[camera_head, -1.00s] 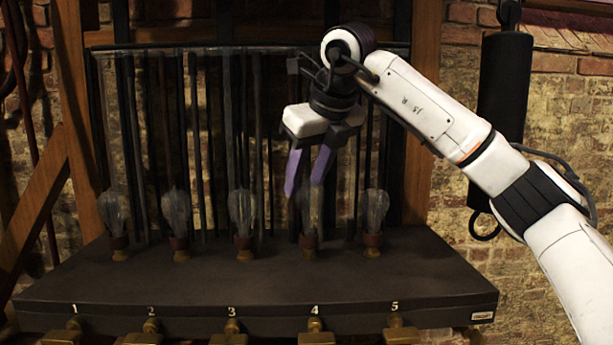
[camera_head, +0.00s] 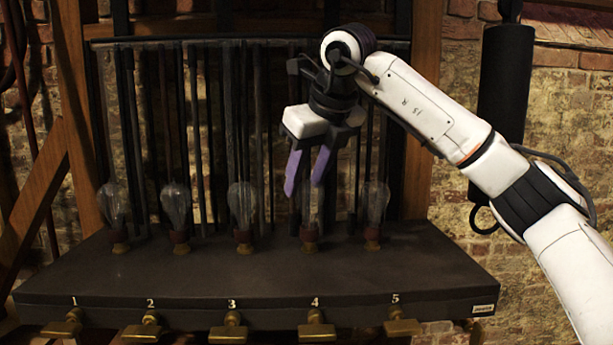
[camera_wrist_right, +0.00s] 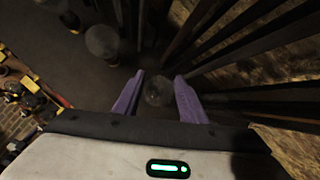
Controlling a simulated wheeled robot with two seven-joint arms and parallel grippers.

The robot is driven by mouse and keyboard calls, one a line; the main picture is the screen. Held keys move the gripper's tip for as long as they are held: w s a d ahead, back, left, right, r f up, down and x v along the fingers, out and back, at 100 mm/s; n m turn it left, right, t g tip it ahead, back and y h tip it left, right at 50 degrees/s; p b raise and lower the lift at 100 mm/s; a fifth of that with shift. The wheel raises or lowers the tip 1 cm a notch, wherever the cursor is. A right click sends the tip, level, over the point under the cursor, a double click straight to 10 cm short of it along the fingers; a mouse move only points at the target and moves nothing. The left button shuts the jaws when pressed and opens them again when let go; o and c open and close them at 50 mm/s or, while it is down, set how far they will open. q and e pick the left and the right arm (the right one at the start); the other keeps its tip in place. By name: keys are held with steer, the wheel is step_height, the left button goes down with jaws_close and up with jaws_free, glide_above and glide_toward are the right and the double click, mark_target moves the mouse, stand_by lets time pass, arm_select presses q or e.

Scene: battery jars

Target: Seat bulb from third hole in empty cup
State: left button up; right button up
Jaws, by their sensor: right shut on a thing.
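Several clear glass bulbs stand in a row on a dark bench (camera_head: 180,285), above the numbers 1 to 5. The third bulb (camera_head: 242,205) stands upright above number 3. My right gripper (camera_head: 305,190) points down above number 4, shut on the bulb there (camera_head: 311,212). That bulb (camera_wrist_right: 158,92) also shows between the purple fingers (camera_wrist_right: 158,88) in the right wrist view. Its reddish base is at its brass cup; I cannot tell how deep it sits. No empty cup is visible. My left gripper is not in view.
Dark vertical rods (camera_head: 225,140) rise close behind the bulbs. Brass knobs (camera_head: 229,328) stick out along the bench's front. The fifth bulb (camera_head: 373,203) stands close to the right of my gripper. The bench top in front of the row is clear.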

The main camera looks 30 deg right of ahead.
steer(key=o, duration=1.3)
steer(key=shift+c, duration=0.2)
steer(key=v, duration=1)
steer(key=shift+r, duration=0.15)
